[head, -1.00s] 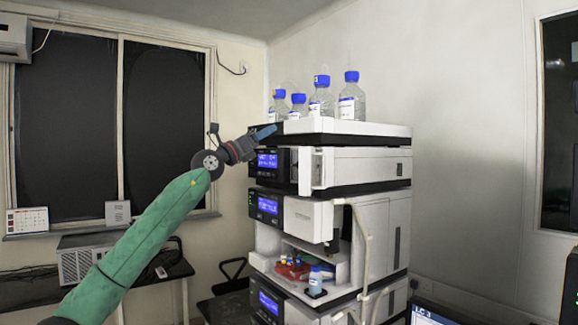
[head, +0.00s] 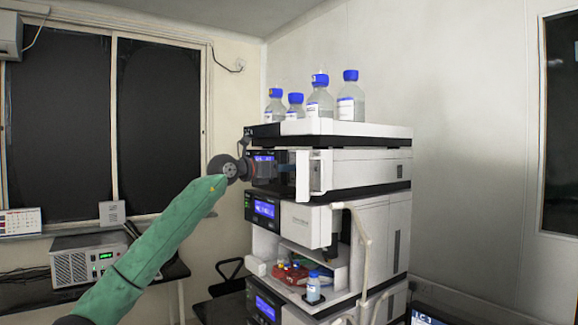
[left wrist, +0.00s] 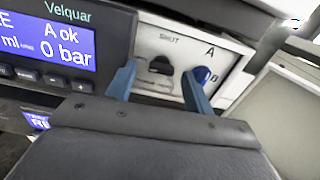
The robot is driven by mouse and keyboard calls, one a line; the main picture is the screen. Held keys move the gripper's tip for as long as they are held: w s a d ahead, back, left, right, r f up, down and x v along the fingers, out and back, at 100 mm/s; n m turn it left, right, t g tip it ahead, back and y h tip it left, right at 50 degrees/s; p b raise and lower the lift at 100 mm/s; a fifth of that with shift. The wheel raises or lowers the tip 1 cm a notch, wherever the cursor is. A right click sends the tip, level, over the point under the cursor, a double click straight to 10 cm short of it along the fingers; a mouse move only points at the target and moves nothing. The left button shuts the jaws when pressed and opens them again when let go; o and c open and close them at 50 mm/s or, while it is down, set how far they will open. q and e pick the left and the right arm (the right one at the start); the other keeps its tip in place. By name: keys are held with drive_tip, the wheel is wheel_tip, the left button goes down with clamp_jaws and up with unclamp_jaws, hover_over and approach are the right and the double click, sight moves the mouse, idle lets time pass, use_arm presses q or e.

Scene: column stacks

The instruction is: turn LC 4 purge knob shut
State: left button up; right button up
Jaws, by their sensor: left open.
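In the left wrist view a dark knob (left wrist: 161,66) sits on a pale panel below the word SHUT. A blue round part (left wrist: 203,75) marked with A and B is to its right. My left gripper (left wrist: 159,71) is open, its two blue fingers either side of the dark knob; I cannot tell if they touch it. The right finger partly covers the blue part. In the head view the left gripper (head: 285,168) is at the front of the upper module (head: 365,168); the knob is hidden there. The right gripper is not in view.
A lit display (left wrist: 48,38) reading "A ok" and 0 bar is left of the knob. An open white door (head: 317,174) stands right of the gripper. Several blue-capped bottles (head: 351,105) stand in the tray (head: 385,130) on top. A pale tube (head: 362,240) runs down the front.

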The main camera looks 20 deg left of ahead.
use_arm(q)
drive_tip(key=shift+w+d+r, duration=0.1)
drive_tip(key=shift+w+d, duration=0.4)
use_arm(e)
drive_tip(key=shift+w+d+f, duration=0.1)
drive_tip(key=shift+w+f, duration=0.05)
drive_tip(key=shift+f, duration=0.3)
use_arm(q)
drive_tip(key=shift+c, duration=0.4)
drive_tip(key=c, duration=0.9)
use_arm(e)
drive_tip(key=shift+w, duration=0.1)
